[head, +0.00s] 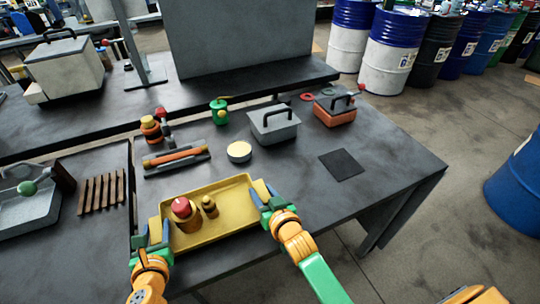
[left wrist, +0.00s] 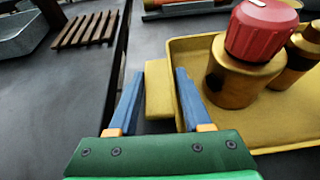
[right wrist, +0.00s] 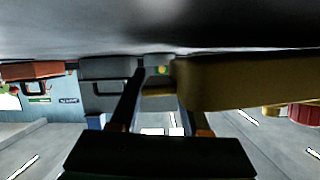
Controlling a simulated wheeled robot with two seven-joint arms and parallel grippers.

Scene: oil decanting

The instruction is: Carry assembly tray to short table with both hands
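The yellow assembly tray (head: 228,229) is at the front of the dark table and holds a red-capped brass part (head: 181,208) and a smaller brass part (head: 209,206). My left gripper (head: 153,240) is at the tray's left end. In the left wrist view its blue fingers (left wrist: 160,90) close in on both sides of the yellow handle (left wrist: 158,92). My right gripper (head: 268,198) is at the right end, its fingers (right wrist: 158,95) on either side of that handle (right wrist: 158,90). I cannot tell whether the tray touches the table.
Behind the tray are a round cream-lidded part (head: 239,152), a grey box (head: 273,125), a red box (head: 334,111) and an orange roller (head: 176,157). A dark square pad (head: 341,165) lies to the right. Drums (head: 396,50) stand beyond.

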